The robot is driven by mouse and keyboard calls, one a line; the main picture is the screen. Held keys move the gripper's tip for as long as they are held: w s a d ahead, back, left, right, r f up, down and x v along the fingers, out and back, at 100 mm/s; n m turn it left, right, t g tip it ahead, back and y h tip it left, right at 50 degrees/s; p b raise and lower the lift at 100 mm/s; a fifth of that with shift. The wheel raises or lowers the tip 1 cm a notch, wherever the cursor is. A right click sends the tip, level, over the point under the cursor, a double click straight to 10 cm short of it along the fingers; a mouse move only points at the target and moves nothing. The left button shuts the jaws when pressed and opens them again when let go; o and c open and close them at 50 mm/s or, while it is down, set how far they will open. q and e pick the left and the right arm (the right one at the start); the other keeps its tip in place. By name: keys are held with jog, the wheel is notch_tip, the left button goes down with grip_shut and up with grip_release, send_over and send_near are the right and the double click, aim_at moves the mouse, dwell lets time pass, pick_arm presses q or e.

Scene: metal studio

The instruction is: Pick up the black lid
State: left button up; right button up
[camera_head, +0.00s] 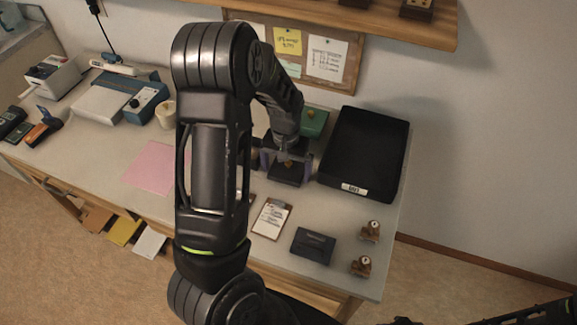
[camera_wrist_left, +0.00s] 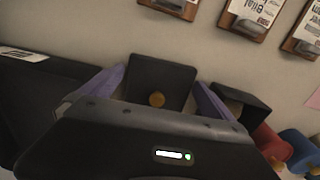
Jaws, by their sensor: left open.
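The black lid (camera_head: 286,177) is a dark square plate with a small brass knob. It lies on the table left of the black tray. In the left wrist view the lid (camera_wrist_left: 160,70) shows between the two purple fingers, with its knob near the middle. My left gripper (camera_head: 286,163) is open over the lid, one finger on each side; it also shows in the left wrist view (camera_wrist_left: 160,90). I cannot tell whether the fingers touch the lid. The gripper body hides its near edge in the wrist view. My right gripper is not in view.
A large black tray (camera_head: 347,187) stands right of the gripper. A green box (camera_head: 314,122) is behind it. A clipboard (camera_head: 271,218), a dark flat case (camera_head: 313,246) and two small brass-topped pieces (camera_head: 370,231) lie in front. An open black box (camera_wrist_left: 243,104) is beside the lid.

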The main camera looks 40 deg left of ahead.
aim_at(286, 171)
pick_arm(q)
jog(key=shift+c, duration=0.4)
jog(key=c, duration=1.1)
jog(key=shift+o, duration=0.2)
notch_tip(286, 171, up, 10)
jog(key=b, duration=0.1)
dwell(0.4)
